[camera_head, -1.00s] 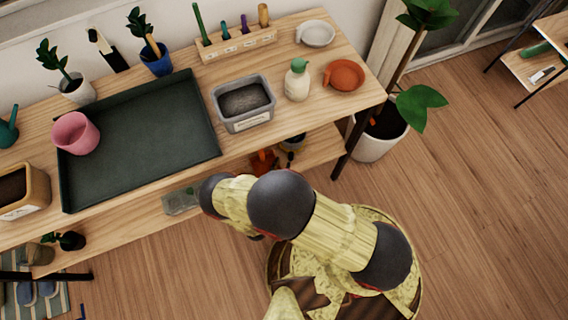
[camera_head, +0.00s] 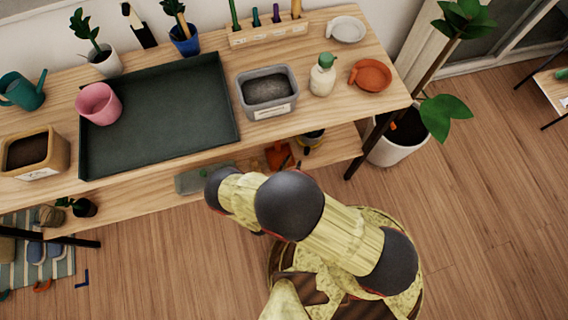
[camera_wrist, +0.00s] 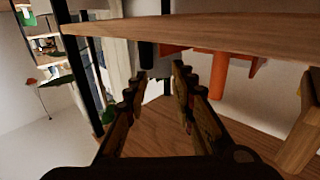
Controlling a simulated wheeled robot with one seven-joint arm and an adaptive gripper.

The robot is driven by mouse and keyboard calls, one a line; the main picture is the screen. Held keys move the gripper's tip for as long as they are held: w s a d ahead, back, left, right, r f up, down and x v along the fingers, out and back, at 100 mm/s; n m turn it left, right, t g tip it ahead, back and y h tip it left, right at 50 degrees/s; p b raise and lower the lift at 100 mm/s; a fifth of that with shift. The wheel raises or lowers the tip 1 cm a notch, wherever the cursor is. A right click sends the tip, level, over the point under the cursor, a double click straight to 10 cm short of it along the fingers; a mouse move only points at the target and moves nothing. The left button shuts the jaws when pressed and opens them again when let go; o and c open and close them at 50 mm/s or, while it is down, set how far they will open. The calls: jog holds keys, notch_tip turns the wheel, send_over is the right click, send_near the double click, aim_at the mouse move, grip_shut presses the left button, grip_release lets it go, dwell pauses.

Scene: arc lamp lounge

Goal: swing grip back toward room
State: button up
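In the head view my arm reaches from the lower right toward the front of the wooden potting bench (camera_head: 330,115). Its end is low, beside the bench's lower shelf (camera_head: 343,150), and the fingers are hidden there. In the wrist view my gripper (camera_wrist: 160,84) has its two dark fingers apart, with nothing between them. A wooden board (camera_wrist: 200,35) crosses the top of that view, with an orange object (camera_wrist: 220,75) just under it, right of the fingers. The orange object is apart from the fingers.
The bench holds a dark tray (camera_head: 160,130), a pink pot (camera_head: 98,103), a grey planter (camera_head: 267,88), a soap-like bottle (camera_head: 322,75) and an orange dish (camera_head: 371,75). A large potted plant (camera_head: 400,140) stands at its right end. Wooden floor (camera_head: 490,210) is free at right.

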jog(key=v, duration=1.1)
jog(key=shift+f, duration=0.1)
jog(key=shift+c, duration=0.3)
